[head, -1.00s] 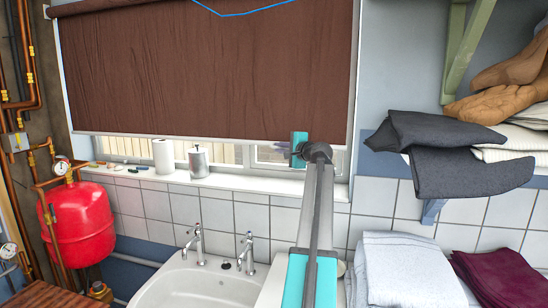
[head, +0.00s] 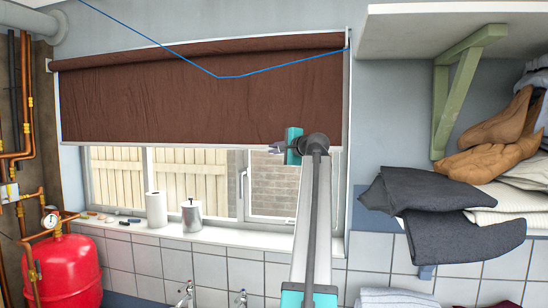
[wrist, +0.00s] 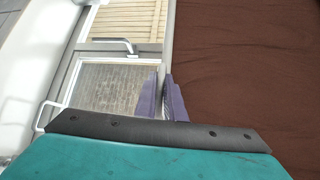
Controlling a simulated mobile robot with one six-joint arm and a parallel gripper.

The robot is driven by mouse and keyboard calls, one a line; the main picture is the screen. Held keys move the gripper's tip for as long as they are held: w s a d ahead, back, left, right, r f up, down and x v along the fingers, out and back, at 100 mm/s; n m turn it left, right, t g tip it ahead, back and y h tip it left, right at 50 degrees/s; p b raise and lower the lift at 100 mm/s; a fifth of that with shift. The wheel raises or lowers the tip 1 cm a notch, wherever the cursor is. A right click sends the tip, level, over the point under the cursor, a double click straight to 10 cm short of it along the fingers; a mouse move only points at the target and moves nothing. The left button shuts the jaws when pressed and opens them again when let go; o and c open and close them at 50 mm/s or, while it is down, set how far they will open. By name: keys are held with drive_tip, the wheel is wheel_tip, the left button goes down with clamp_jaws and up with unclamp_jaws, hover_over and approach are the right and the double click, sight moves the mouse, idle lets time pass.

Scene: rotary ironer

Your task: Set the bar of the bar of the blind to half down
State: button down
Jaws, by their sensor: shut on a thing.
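The brown blind (head: 190,100) hangs from its roll across the upper part of the window. Its pale bottom bar (head: 170,147) is roughly midway between the roll and the sill. My gripper (head: 275,148) is at the right part of the bar, shut on it. In the wrist view the bar (wrist: 169,45) runs down between the two dark fingers (wrist: 162,98), with the brown cloth (wrist: 240,60) on the right and window glass on the left. The fingers hide the gripped stretch of bar.
A paper roll (head: 156,208) and a metal canister (head: 191,215) stand on the sill (head: 240,238). A blue cord (head: 222,77) hangs in front of the blind. A shelf with a green bracket (head: 455,90) and folded cloths (head: 440,205) are on the right.

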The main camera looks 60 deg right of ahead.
drive_tip(key=shift+r, duration=0.1)
drive_tip(key=c, duration=1.8)
unclamp_jaws()
drive_tip(key=shift+c, duration=0.2)
drive_tip(key=shift+s, duration=0.1)
drive_tip(key=b+v, duration=0.5)
drive_tip(key=v, duration=0.8)
drive_tip(key=shift+s+a, duration=0.2)
drive_tip(key=shift+s, duration=0.15)
